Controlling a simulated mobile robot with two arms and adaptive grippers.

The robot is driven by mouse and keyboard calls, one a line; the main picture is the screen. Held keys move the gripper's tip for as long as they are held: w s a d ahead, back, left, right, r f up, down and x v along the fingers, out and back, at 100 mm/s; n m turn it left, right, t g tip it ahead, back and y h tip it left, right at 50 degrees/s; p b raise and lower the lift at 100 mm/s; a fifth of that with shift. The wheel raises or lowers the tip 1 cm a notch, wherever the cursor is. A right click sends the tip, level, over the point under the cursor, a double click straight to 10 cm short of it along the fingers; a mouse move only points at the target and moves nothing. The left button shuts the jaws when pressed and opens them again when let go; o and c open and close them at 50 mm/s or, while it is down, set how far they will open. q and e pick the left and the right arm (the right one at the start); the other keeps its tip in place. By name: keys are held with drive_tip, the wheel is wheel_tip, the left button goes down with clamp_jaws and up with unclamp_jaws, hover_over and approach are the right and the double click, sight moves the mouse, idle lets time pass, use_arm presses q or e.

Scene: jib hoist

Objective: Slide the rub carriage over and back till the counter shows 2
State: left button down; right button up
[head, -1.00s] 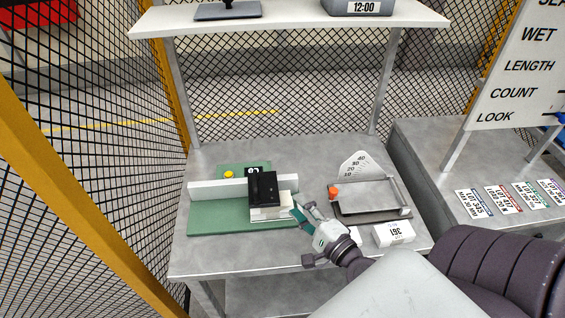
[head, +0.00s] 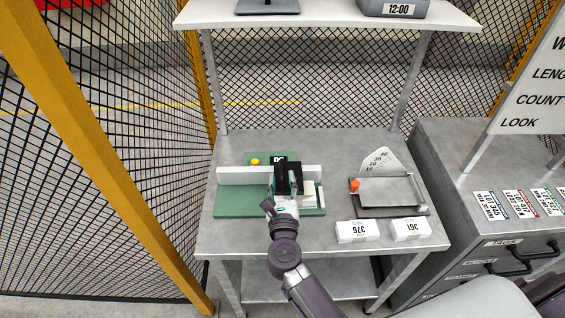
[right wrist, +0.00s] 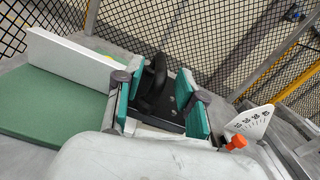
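The green rub rig (head: 235,205) stands on the grey bench with a white rail (head: 240,175) along it. The black rub carriage (head: 289,172) sits right of the rail's middle, with a pale block (head: 309,194) beside it. A small black counter (head: 279,159) with white digits is behind the rail; I cannot read it surely. My right gripper (head: 284,192) is at the carriage's front. In the right wrist view its green-padded fingers (right wrist: 160,98) stand apart on either side of the carriage's black handle (right wrist: 152,82), with a gap visible. My left gripper is out of view.
A yellow button (head: 255,162) is on the rig's back left. Right of it stand a tray with an orange knob (head: 355,186) and a fan scale (head: 380,161). White boxes marked 376 (head: 357,231) and 361 (head: 411,229) lie at the front. A shelf (head: 330,18) hangs above.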

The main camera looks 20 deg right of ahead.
sight(282, 165)
drive_tip(key=x, duration=0.5)
drive_tip(key=shift+w+d+p, duration=0.1)
drive_tip(key=shift+w+p, duration=0.1)
drive_tip(key=shift+p, duration=0.1)
clamp_jaws()
